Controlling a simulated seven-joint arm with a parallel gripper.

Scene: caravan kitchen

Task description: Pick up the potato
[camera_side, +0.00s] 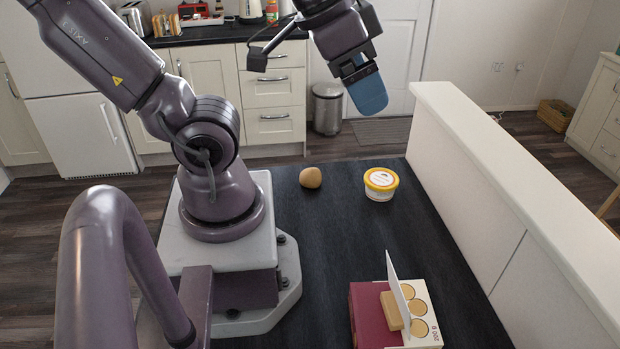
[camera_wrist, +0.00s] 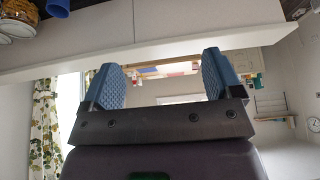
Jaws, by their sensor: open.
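The potato (camera_side: 310,177) is a small tan-brown lump on the dark worktop, in the side view, to the right of my arm's base. My gripper (camera_side: 368,95) is raised well above the worktop, up and to the right of the potato, and apart from it. In the wrist view, my gripper's two blue textured fingers (camera_wrist: 160,78) stand wide apart with nothing between them. The potato does not show in the wrist view.
A low white wall (camera_side: 520,190) edges the worktop on the right. The worktop around the potato is clear.

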